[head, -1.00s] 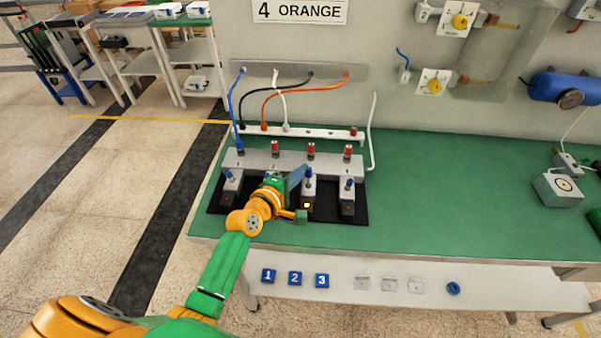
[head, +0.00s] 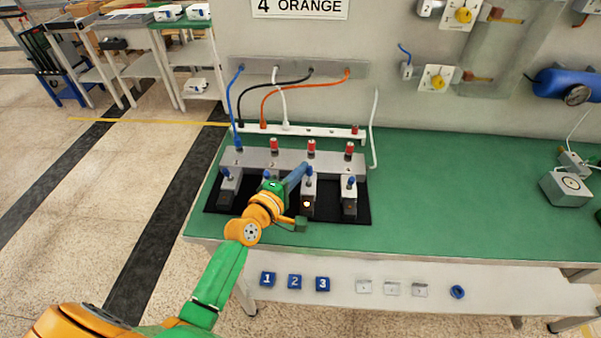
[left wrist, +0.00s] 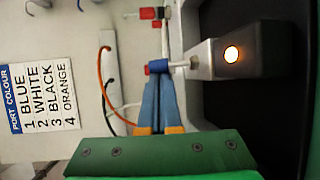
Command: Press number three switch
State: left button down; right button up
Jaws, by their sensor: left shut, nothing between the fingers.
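A row of switch boxes with blue-capped levers stands on a black mat (head: 336,215). The third switch from the left (head: 308,199) has a lit lamp on its front; in the left wrist view its grey box (left wrist: 199,58) and glowing lamp (left wrist: 231,54) show close up. My left gripper (head: 305,168) is shut and empty, its blue fingers at this switch's lever. In the left wrist view the fingertips (left wrist: 160,76) are at the blue lever cap (left wrist: 158,66) and seem to touch it. My left wrist partly hides the second switch (head: 267,175). My right gripper is not in view.
A grey block with red-topped posts (head: 311,149) stands behind the switches. Coloured cables (head: 275,95) hang from a wall strip above it. The green bench top (head: 450,195) is clear to the right, up to a grey box (head: 566,188). Numbered blue tags (head: 295,281) are on the front below.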

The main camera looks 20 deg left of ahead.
pick_arm(q)
jog(key=shift+s+f+t+b, duration=0.2)
jog(key=shift+t+b, duration=0.2)
jog(key=shift+b, duration=0.35)
jog(key=shift+s+r+b, duration=0.1)
jog(key=shift+b, duration=0.2)
jog(key=shift+s+d+m, duration=0.15)
jog(key=shift+s+m, duration=0.1)
jog(key=shift+m, duration=0.05)
jog(key=shift+p, duration=0.3)
jog(key=shift+s, duration=0.2)
dwell(0.5)
